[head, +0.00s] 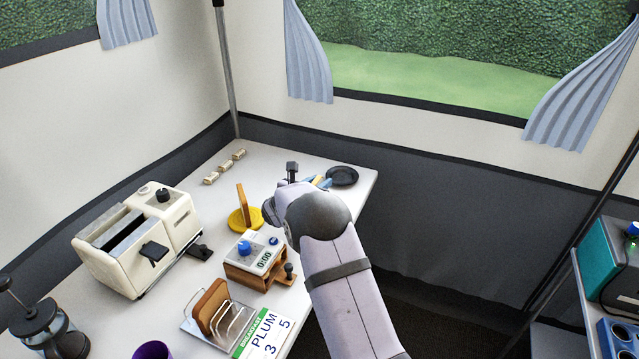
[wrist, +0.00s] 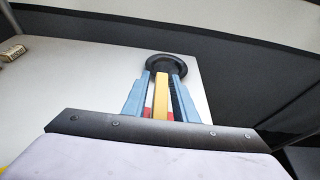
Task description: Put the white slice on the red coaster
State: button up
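My gripper (head: 318,181) is at the far right part of the table, its blue fingers pointing down. In the wrist view its two blue fingers (wrist: 160,92) stand apart, with an upright yellow-edged slab (wrist: 161,95) between them. A narrow white strip shows on the slab's left; I cannot tell whether this is the white slice's face. Whether the fingers touch the slab is unclear. Small red patches (wrist: 170,116) show low on both sides of it, likely the red coaster, mostly hidden by the gripper. In the head view my arm hides this spot.
A black round dish (head: 342,176) lies just beyond the gripper near the table corner.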

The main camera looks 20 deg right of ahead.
jog(key=shift+r, duration=0.2)
jog(key=v, duration=1.2)
jog(key=shift+b, duration=0.4)
jog(key=shift+s+f, duration=0.1)
jog(key=shift+s, duration=0.05)
jog(key=s+d+f+m+g, duration=0.1)
jog(key=s+m, duration=0.1)
jog(key=s, duration=0.2)
jog(key=s+d+f+m+g, duration=0.1)
jog(key=s+m+g, duration=0.1)
jog(key=s+m, duration=0.1)
jog(key=s+d+f+m+g, duration=0.1)
jog(key=s+m, duration=0.2)
jog(key=s, duration=0.2)
jog(key=shift+d+f+g+y, duration=0.3)
jog(key=shift+f+g+y, duration=0.1)
jog(key=s+a+f+m+g+y, duration=0.2)
jog(key=s+a+f+m+y, duration=0.1)
jog(key=s+m, duration=0.6)
jog(key=s+a+f+m+g+y, duration=0.3)
jog(key=s+a+m+y, duration=0.3)
jog(key=s, duration=0.9)
jog(key=a+m, duration=0.2)
jog(key=m, duration=0.2)
jog(key=shift+s+a+f, duration=0.15)
jog(key=shift+s+a, duration=0.05)
jog(key=shift+a, duration=0.15)
